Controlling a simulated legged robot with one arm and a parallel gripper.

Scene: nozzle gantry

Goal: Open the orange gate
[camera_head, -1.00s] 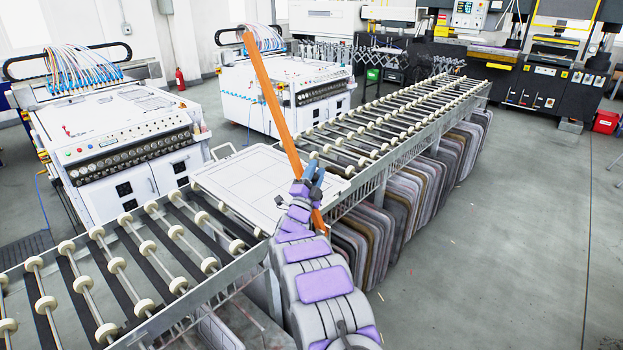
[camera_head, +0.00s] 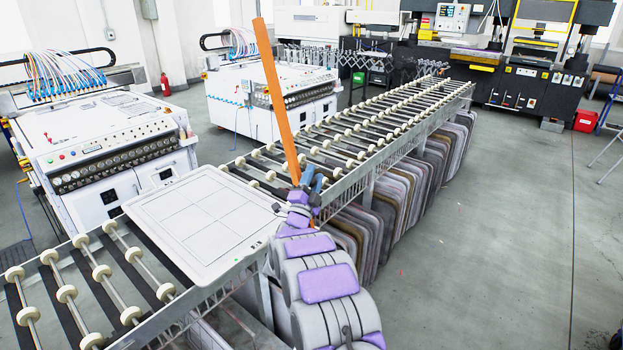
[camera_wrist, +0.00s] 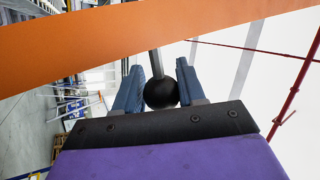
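The orange gate (camera_head: 275,90) is a long flat orange bar standing over the roller conveyor, its top leaning left in the head view. In the wrist view the orange bar (camera_wrist: 150,42) crosses the upper picture. A black ball knob (camera_wrist: 161,94) on a grey stem sits below it. My gripper (camera_wrist: 159,72) has a blue finger on each side of the knob, seemingly touching it. In the head view my gripper (camera_head: 312,183) is at the bar's lower part. The bar's lower end is mostly hidden behind my arm.
A white panel (camera_head: 205,220) lies on the conveyor (camera_head: 375,128), left of the gate. White machines (camera_head: 100,140) stand beyond the conveyor. Boards (camera_head: 420,185) stand upright under its right side. The grey floor (camera_head: 490,235) at right is clear.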

